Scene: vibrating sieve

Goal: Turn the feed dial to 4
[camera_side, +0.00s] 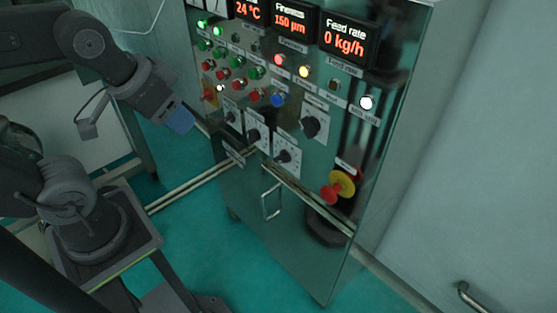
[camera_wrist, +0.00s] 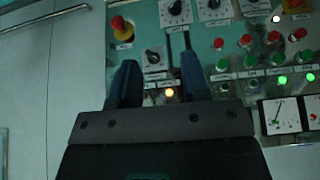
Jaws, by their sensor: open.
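The control panel of the steel cabinet carries several dials on white plates. In the side view they are a lower right dial (camera_side: 285,156), a middle dial (camera_side: 254,135), a left dial (camera_side: 231,116) and a larger black knob (camera_side: 311,126). Their labels are too small to read, so I cannot tell which is the feed dial. The feed rate display (camera_side: 345,40) reads 0 kg/h. My gripper (camera_side: 181,119) is open, left of the panel and apart from it. In the wrist view its two fingers (camera_wrist: 160,72) are spread and empty, with a black knob (camera_wrist: 153,57) showing between them.
A red emergency stop on a yellow base (camera_side: 338,187) sticks out at the panel's lower right. Several red, green and blue buttons (camera_side: 277,99) crowd the panel above the dials. A door handle (camera_side: 271,200) is below. The space between gripper and panel looks clear.

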